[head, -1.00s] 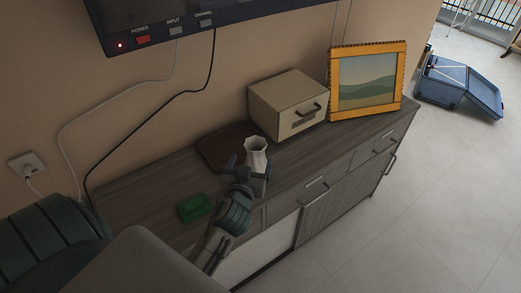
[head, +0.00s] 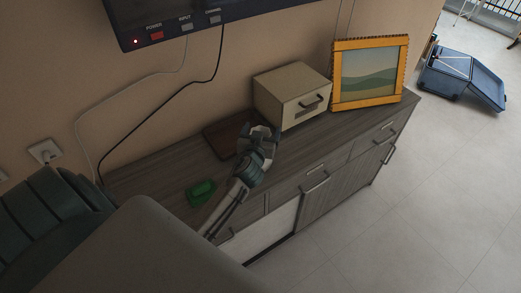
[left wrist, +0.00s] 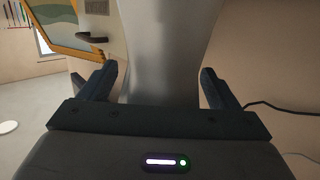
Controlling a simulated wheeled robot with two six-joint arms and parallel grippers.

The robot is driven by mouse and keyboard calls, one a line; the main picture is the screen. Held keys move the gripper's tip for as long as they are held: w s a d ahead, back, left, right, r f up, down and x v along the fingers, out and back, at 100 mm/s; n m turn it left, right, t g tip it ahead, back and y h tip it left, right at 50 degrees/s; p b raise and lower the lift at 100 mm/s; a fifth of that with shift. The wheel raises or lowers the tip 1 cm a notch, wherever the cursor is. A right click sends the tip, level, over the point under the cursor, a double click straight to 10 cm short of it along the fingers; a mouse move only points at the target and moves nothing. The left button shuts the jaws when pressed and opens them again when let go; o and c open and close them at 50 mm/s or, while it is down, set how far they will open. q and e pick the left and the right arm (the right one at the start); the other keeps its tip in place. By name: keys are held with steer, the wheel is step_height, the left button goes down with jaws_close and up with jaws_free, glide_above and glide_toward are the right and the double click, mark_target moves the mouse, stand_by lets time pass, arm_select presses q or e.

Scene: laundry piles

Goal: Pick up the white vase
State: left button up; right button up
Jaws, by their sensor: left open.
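The white vase (left wrist: 165,45) fills the middle of the left wrist view, upright, between the two dark fingers of my left gripper (left wrist: 158,82). The fingers are open, with a gap showing on each side of the vase. In the head view my left gripper (head: 261,131) is over the sideboard, in front of the beige box, and its hand and wrist hide nearly all of the vase. My right gripper is not in view.
The sideboard (head: 345,140) carries a beige box (head: 292,92), an orange-framed picture (head: 368,72), a dark brown board (head: 221,138) and a green object (head: 201,193). A television (head: 180,18) hangs above. A blue case (head: 462,78) lies on the floor at right.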

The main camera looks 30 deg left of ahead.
arm_select(q)
steer(key=shift+c, duration=0.8)
steer(key=shift+s, duration=0.1)
steer(key=c, duration=1.5)
steer(key=shift+o, duration=0.2)
steer(key=shift+r, duration=0.15)
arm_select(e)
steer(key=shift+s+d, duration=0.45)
